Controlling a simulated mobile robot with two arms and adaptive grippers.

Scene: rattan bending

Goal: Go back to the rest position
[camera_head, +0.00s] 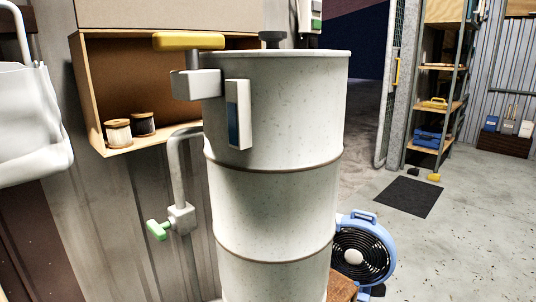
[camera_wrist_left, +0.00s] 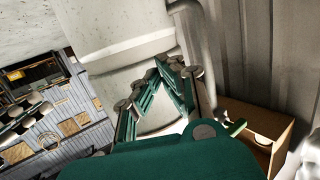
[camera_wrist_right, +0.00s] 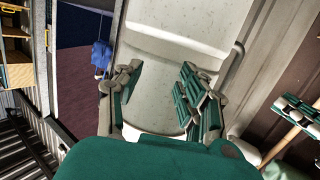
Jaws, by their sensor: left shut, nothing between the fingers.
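Neither gripper shows in the head view. In the left wrist view my left gripper (camera_wrist_left: 160,74) has its green fingers closed together with nothing between them, in front of the pale drum (camera_wrist_left: 108,36). In the right wrist view my right gripper (camera_wrist_right: 160,72) has its green fingers spread apart, with a clear gap and nothing held. The drum (camera_wrist_right: 185,45) shows behind that gap. In the head view the tall speckled drum (camera_head: 275,195) stands upright, with a yellow handle (camera_head: 188,41) and a blue-faced plate (camera_head: 238,114) at its upper left.
A pipe with a green-handled valve (camera_head: 158,229) runs left of the drum. An open wooden box (camera_head: 85,95) on the wall holds two spools (camera_head: 118,133). A blue fan (camera_head: 362,250) stands right of the drum. Floor around the dark mat (camera_head: 408,196) is mostly clear.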

